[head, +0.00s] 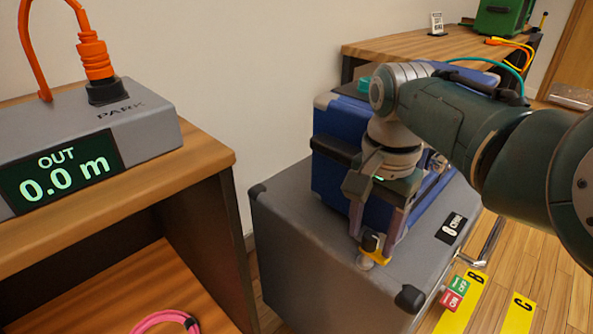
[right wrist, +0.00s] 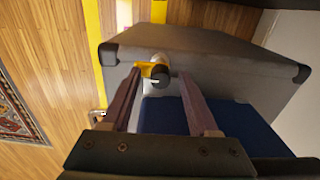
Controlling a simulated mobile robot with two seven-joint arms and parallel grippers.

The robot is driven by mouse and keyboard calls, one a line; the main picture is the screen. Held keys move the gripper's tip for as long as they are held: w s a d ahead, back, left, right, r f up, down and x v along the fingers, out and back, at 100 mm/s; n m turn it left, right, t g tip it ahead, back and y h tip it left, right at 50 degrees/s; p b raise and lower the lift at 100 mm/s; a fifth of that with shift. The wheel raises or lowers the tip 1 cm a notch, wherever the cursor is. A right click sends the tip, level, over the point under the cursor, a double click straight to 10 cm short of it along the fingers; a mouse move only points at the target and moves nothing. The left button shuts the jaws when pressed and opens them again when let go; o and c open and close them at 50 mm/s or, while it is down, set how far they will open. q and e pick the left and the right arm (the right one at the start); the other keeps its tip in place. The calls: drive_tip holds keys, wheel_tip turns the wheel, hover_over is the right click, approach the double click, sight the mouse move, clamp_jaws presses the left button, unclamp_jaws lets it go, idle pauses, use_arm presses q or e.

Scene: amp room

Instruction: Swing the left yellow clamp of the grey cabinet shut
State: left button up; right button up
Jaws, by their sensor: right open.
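The grey cabinet (head: 310,235) with black corner caps stands on the floor. It also shows in the right wrist view (right wrist: 235,65). One yellow clamp (head: 379,258) with a black knob sits at the cabinet's upper edge; in the right wrist view the clamp (right wrist: 147,69) lies at the fingertips. My right gripper (head: 373,238) points down over it, open, with the black knob between the fingertips. Whether the fingers touch the clamp cannot be told. The clamp's exact angle is partly hidden. My left gripper is not in view.
A blue case (head: 325,180) stands on the cabinet just behind the gripper. A wooden shelf unit (head: 205,160) with a grey display box (head: 150,125) is at the left. A wooden table (head: 400,48) is at the back. A metal handle (head: 490,240) projects at the cabinet's right.

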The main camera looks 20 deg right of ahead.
clamp_jaws()
idle(0.5)
